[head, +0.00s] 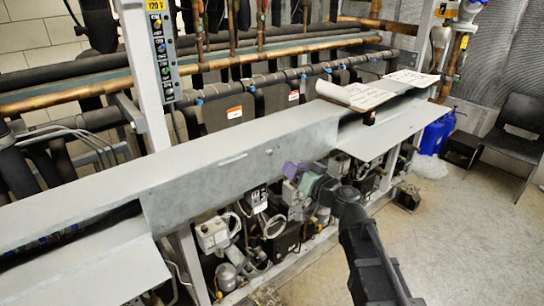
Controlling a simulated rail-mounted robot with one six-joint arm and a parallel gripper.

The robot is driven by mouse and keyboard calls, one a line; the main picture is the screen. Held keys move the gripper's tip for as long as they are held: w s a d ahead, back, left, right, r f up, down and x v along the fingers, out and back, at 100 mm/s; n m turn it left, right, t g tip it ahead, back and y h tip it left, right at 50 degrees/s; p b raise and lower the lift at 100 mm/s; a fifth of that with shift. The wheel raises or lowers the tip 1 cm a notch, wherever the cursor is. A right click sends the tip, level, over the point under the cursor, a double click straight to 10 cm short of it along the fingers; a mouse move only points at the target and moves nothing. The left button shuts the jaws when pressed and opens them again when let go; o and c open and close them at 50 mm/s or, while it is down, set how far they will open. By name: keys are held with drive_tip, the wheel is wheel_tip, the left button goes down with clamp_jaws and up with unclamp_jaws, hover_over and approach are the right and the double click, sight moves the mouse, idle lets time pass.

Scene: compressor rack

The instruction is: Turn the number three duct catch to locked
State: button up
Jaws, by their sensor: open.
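The long grey metal duct (200,165) runs diagonally across the front of the rack. Its front face carries a pale slot-like strip (233,159) and a small round fitting (269,152). I cannot read any number, so I cannot tell which fitting is the number three catch or how it is turned. My gripper (291,171) is open at the end of my dark arm, by the duct's lower edge, right of the round fitting. Its fingers are small and partly lost against the machinery, and I cannot tell whether they touch anything.
Open flaps hang at the duct's left (85,275) and right (375,140) ends. Papers (370,95) lie on top at the right. Compressors, hoses and grey boxes (212,235) crowd below.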

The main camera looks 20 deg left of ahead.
sight(271, 154)
drive_tip(key=x, duration=1)
clamp_jaws()
